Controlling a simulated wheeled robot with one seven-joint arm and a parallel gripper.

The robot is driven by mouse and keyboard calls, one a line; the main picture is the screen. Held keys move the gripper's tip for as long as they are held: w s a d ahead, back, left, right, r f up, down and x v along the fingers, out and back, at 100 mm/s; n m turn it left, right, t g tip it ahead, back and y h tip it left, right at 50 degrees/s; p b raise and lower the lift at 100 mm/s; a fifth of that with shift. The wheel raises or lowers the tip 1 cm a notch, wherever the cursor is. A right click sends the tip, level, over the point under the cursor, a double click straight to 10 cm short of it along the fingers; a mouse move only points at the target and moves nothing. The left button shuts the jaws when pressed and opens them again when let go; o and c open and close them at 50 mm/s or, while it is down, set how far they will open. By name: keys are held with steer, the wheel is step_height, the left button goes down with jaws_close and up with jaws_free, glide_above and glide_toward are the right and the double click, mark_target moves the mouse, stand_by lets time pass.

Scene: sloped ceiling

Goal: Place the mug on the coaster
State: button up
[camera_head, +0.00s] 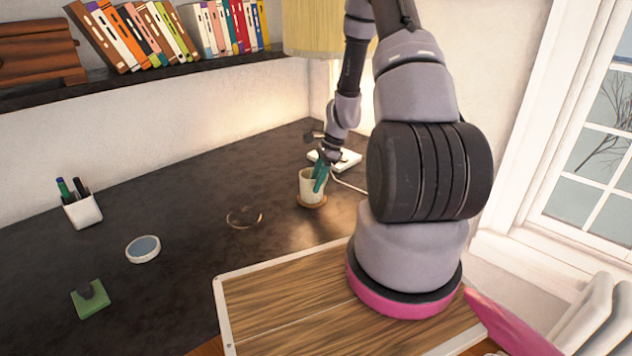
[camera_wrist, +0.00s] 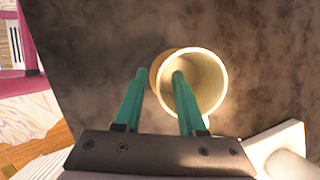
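My gripper (camera_head: 321,173) is at the mug's rim, pointing down. In the wrist view my gripper (camera_wrist: 161,72) has one teal finger inside the mug (camera_wrist: 208,80) and the other outside its left wall. A gap shows between the fingers, and they look apart rather than clamped on the wall. The coaster cannot be made out in the wrist view.
A thin ring-like item (camera_head: 244,218), a round white-rimmed disc (camera_head: 143,249), a green block (camera_head: 90,299) and a pen cup (camera_head: 82,211) stand to the left. A bookshelf (camera_head: 150,75) is above.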

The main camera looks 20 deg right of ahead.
steer(key=w+v, duration=0.1)
steer(key=v, duration=1.1)
steer(key=s+a+r+n+t, duration=0.1)
steer(key=s+a+r+n, duration=0.2)
steer(key=r, duration=0.8)
steer(key=s+a+r+n+t, duration=0.2)
steer(key=s+a+r+n, duration=0.1)
steer(key=s+r, duration=0.3)
steer(key=s+a+r+n+t+h, duration=0.1)
steer(key=s+a+r+n, duration=0.2)
steer(key=s+r+n, duration=0.2)
steer(key=s+a+r+n+t+h, duration=0.1)
steer(key=s+a+r+n, duration=0.3)
steer(key=s+r, duration=0.4)
steer(key=shift+r+t, duration=0.8)
steer(key=shift+r, duration=0.15)
steer(key=shift+a, duration=0.2)
